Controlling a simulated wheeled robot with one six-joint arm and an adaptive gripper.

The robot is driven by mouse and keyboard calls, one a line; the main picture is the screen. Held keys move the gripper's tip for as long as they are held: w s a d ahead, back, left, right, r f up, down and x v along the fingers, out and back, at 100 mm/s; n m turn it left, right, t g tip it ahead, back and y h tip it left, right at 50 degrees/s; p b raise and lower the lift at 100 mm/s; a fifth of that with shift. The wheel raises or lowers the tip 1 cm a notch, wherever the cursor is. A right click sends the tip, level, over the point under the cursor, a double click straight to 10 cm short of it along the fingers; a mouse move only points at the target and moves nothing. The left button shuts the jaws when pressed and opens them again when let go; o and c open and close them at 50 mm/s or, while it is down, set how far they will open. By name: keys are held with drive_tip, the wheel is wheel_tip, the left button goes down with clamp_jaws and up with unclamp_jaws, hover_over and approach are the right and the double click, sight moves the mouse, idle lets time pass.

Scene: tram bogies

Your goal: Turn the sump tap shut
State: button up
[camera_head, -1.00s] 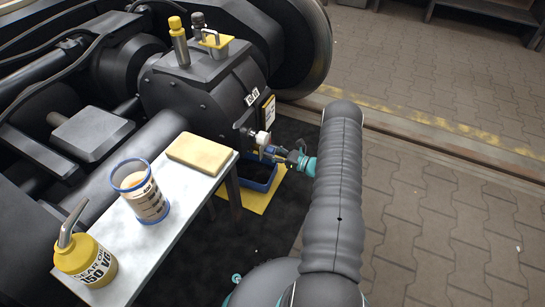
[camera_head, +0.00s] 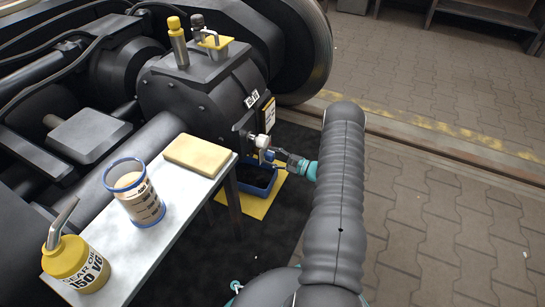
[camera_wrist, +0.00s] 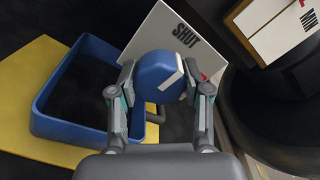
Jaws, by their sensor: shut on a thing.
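The sump tap's blue round knob (camera_wrist: 160,78) is between my gripper's two fingers in the wrist view. It bears a white stripe near its right side, whose upper end points roughly toward the word SHUT on the white plate (camera_wrist: 150,32) behind it. A bit of red on the plate shows beside the right finger. My gripper (camera_wrist: 160,92) is shut on the knob, with a finger on each side. In the head view my gripper (camera_head: 284,161) reaches the tap (camera_head: 264,143) low on the dark gearbox (camera_head: 205,95). The tap's stem is mostly hidden.
A blue tray (camera_wrist: 45,105) with dark contents sits on a yellow mat (camera_wrist: 25,85) below the tap. A bench (camera_head: 185,200) at left holds an oil can (camera_head: 75,265), a clear jug (camera_head: 135,190) and a tan block (camera_head: 197,155). Paved floor at right is open.

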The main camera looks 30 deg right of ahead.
drive_tip(key=shift+d+n, duration=0.1)
drive_tip(key=shift+n, duration=0.4)
drive_tip(key=o, duration=1.2)
drive_tip(key=shift+c, duration=0.2)
drive_tip(key=v, duration=1.2)
drive_tip(key=shift+w, duration=0.1)
